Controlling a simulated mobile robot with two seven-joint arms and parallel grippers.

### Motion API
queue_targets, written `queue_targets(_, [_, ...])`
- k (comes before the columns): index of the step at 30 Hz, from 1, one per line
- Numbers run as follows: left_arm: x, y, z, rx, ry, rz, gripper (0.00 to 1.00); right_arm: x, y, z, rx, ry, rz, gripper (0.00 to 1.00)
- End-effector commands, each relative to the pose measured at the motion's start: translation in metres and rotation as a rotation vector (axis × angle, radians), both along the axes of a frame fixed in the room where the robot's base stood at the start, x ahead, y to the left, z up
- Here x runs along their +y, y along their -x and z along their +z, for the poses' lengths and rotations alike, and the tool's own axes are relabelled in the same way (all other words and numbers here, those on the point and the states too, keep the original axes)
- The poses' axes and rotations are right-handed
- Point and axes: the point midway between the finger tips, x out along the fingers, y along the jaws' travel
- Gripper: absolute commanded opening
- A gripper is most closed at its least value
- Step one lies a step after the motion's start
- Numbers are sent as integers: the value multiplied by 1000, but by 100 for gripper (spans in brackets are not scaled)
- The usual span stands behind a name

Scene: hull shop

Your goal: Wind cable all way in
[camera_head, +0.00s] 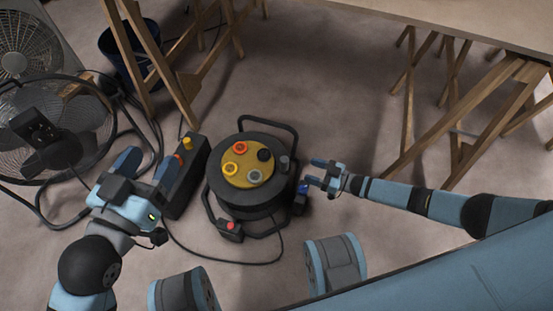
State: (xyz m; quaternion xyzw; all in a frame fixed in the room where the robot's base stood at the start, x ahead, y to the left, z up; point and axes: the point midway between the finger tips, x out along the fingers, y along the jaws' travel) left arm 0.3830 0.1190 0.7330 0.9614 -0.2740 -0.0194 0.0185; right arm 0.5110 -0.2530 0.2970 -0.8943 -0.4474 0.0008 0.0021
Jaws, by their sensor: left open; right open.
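A cable reel (216,185) with a black drum and frame stands on the floor in the middle. Its yellow top face (237,166) carries several round sockets, and a dark upright knob (284,163) rises at its right edge. A black cable (240,263) runs from near the reel across the floor toward the left. My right gripper (314,172) is open and empty, just right of the reel, near a small blue part (303,187) at its side. My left gripper (147,168) is open, left of the reel beside a black box; whether anything lies between its fingers is unclear.
The long black box (187,182) with yellow and orange knobs stands close left of the reel. Fans (60,115) and loose cable loops crowd the left. A dark blue bucket (128,55) stands behind wooden trestles (165,62). A table (480,22) overhangs upper right. Floor behind the reel is clear.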

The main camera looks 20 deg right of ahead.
Motion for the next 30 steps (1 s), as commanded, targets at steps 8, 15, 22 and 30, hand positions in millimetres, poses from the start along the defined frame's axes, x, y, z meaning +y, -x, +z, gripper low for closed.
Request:
queue_targets(8, [5, -8, -2, -94, -54, 5, 64, 49, -36, -2, -2, -3, 0, 59])
queue_targets(15, [9, -13, -1, -175, -102, 10, 64, 83, -61, -2, -1, -1, 0, 59])
queue_targets(22, [10, -16, 4, -220, -119, 14, 64, 98, -72, -1, 1, 0, -1, 59])
queue_targets(30, [11, -15, 5, -228, -129, 11, 64, 99, -73, 0, 1, 0, -1, 59])
